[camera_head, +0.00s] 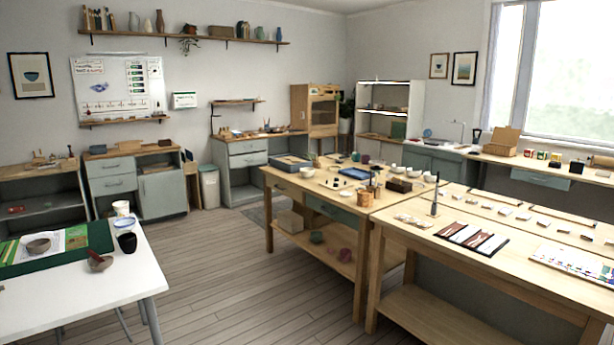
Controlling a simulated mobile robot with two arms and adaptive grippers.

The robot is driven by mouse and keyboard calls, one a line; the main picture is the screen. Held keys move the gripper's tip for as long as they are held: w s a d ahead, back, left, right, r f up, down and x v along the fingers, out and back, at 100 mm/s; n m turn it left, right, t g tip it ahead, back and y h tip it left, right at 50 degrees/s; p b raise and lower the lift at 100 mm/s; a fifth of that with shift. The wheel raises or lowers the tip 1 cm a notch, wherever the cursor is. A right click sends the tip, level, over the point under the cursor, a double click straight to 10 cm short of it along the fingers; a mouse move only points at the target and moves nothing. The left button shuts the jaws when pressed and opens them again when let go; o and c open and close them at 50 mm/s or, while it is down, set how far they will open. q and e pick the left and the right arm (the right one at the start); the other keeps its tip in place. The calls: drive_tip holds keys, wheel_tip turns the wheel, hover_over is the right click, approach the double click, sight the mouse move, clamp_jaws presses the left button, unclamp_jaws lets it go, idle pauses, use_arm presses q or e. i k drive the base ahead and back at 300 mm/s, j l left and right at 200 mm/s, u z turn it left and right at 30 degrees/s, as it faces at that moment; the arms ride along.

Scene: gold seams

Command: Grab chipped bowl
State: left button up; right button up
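Two small bowls are on the white table (75,292) at the lower left. A grey-brown bowl (38,246) stands on the papers over a green mat. A brownish bowl (100,263) with an uneven-looking rim is nearer the table's right edge. Several white bowls, among them one white bowl (307,172), stand on the central wooden table. The view is too small to tell for sure which bowl is chipped. Neither of my grippers is in view, and nothing is seen touching any bowl.
A black cup (127,243) and a white tub (122,208) stand near the brownish bowl. The central wooden table (285,181) and the front right workbench (400,232) hold many small items. Open wooden floor (215,290) lies between the white table and these benches.

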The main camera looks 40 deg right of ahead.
sight(307, 173)
drive_tip(key=i+l+z, duration=0.4)
drive_tip(key=i, duration=0.4)
drive_tip(key=i+l+z, duration=0.2)
drive_tip(key=i+z, duration=0.25)
drive_tip(key=i, duration=0.35)
drive_tip(key=i+j+z, duration=0.1)
drive_tip(key=i+z, duration=0.3)
drive_tip(key=i, duration=0.45)
drive_tip(key=i+j, duration=0.2)
drive_tip(key=i, duration=0.5)
drive_tip(key=i+j+u, duration=0.1)
drive_tip(key=i, duration=0.6)
drive_tip(key=i+j, duration=0.25)
drive_tip(key=i, duration=0.45)
